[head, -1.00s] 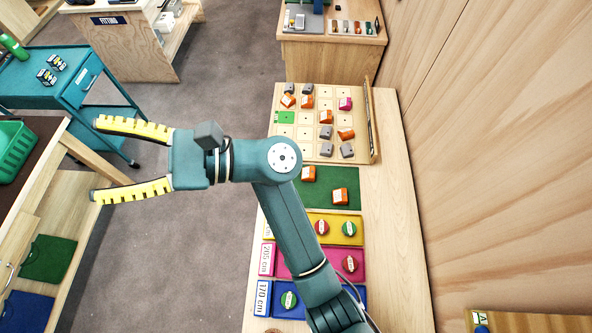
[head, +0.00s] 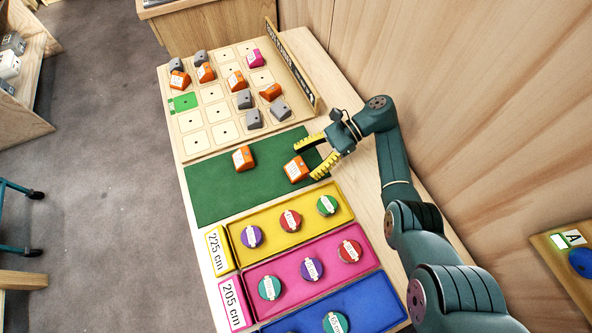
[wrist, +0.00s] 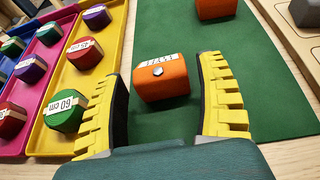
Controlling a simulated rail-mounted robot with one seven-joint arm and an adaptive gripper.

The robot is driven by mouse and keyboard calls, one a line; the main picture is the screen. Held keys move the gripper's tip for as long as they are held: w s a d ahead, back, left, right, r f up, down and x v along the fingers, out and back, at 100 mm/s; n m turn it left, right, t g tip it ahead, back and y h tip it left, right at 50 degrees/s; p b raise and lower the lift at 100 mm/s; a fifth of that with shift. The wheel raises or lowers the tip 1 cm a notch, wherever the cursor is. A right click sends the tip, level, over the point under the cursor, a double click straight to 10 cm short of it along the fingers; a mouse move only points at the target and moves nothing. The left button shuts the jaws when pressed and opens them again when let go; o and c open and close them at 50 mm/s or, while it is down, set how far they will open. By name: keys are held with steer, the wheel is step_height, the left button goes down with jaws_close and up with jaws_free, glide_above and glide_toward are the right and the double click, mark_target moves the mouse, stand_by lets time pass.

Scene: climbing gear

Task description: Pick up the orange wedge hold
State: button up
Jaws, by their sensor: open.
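Two orange wedge holds lie on the green mat (head: 215,190). The right-hand orange hold (head: 296,169) lies just off the fingertips of my gripper (head: 304,161). In the wrist view this orange hold (wrist: 160,77), with a white label and a bolt on it, sits between the two yellow-padded fingers, toward their tips. My gripper is open and holds nothing. The other orange hold (head: 243,158) lies to the left on the mat; it shows at the top of the wrist view (wrist: 216,8). More orange wedges, such as one (head: 271,92), stand on the pegboard-like wooden board (head: 224,131).
The wooden board also bears grey holds (head: 279,110), a magenta hold (head: 254,58) and a green square (head: 184,103). Yellow (head: 274,249), pink (head: 320,296) and blue (head: 372,307) trays with round holds lie nearer. A wooden wall (head: 440,90) rises on the right.

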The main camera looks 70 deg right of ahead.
mark_target(294, 169)
steer(key=b+x, duration=0.2)
steer(key=x, duration=0.1)
steer(key=shift+w+a+f, duration=0.2)
steer(key=shift+a+f, duration=0.05)
steer(key=shift+w, duration=0.1)
steer(key=shift+r, duration=0.15)
steer(key=c, duration=1)
